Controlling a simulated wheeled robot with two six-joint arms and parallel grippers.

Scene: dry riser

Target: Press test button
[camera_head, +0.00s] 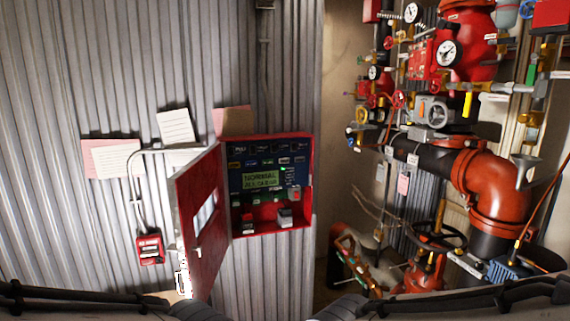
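A red control panel box (308,160) hangs on the corrugated wall, with its red door (203,240) swung open to the left. Inside is a dark blue face with a green display (261,180) that seems to read "NORMAL ALL CLEAR". Rows of small buttons and labels sit around the display, too small to tell which is the test button. A grey-white switch block (285,217) and a small red-and-white item (249,222) are low in the box. My two dark arms cross the bottom edge; neither gripper can be made out.
A small red call box (150,248) is on the wall left of the door. Papers (176,127) are pinned above. Red and black pipes (490,185), gauges and valves crowd the right side. A dark handwheel (436,236) stands low there.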

